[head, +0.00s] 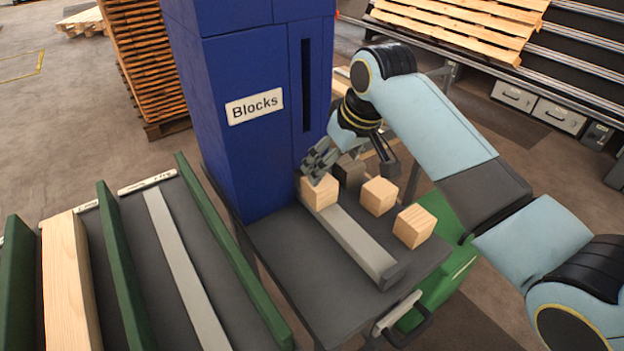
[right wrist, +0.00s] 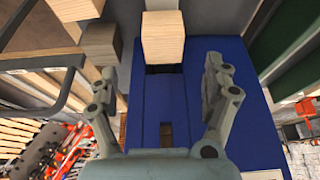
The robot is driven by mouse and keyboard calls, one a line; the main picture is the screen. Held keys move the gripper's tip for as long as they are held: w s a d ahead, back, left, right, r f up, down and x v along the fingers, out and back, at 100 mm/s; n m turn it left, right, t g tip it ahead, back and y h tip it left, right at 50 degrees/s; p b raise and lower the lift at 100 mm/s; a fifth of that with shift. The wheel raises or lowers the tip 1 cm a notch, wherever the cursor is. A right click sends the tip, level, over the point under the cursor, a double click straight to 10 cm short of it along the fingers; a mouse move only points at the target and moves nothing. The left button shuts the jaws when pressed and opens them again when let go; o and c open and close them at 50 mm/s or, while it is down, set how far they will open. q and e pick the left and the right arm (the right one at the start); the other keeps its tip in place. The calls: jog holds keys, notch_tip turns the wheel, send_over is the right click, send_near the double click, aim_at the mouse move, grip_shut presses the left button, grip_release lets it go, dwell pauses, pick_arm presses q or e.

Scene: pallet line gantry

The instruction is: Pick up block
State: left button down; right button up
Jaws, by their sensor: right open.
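Light wooden blocks stand on a dark grey shelf (head: 290,262) in front of a blue cabinet labelled "Blocks" (head: 222,60). One block (head: 319,191) sits at the upper end of a grey rail, just below my right gripper (head: 321,163). Two more blocks, a middle one (head: 378,196) and a front one (head: 414,227), stand to its right. A darker, shaded block (head: 350,171) is partly behind. In the right wrist view my right gripper (right wrist: 162,75) is open and empty, with a block (right wrist: 163,38) ahead between its fingers. My left gripper is not in view.
A grey rail (head: 352,244) runs along the shelf. A dark handle (head: 404,318) projects at the shelf's front. Green dividers (head: 122,265) and a long timber (head: 68,280) lie at the left. Stacked pallets (head: 146,60) stand behind. Open floor shows at the far left.

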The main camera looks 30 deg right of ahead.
aim_at(323, 183)
jog(key=x, duration=0.3)
jog(key=shift+s+f, duration=0.2)
jog(key=shift+f, duration=0.1)
jog(key=shift+w+f, duration=0.2)
jog(key=shift+f, duration=0.1)
jog(key=x, duration=0.5)
jog(key=shift+w+a, duration=0.1)
jog(key=shift+a, duration=0.15)
jog(key=shift+c, duration=0.6)
jog(key=c, duration=0.4)
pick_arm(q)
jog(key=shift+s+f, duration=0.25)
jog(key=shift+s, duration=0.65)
pick_arm(e)
jog(key=c, duration=0.8)
jog(key=shift+o, duration=0.2)
jog(key=shift+r, duration=0.1)
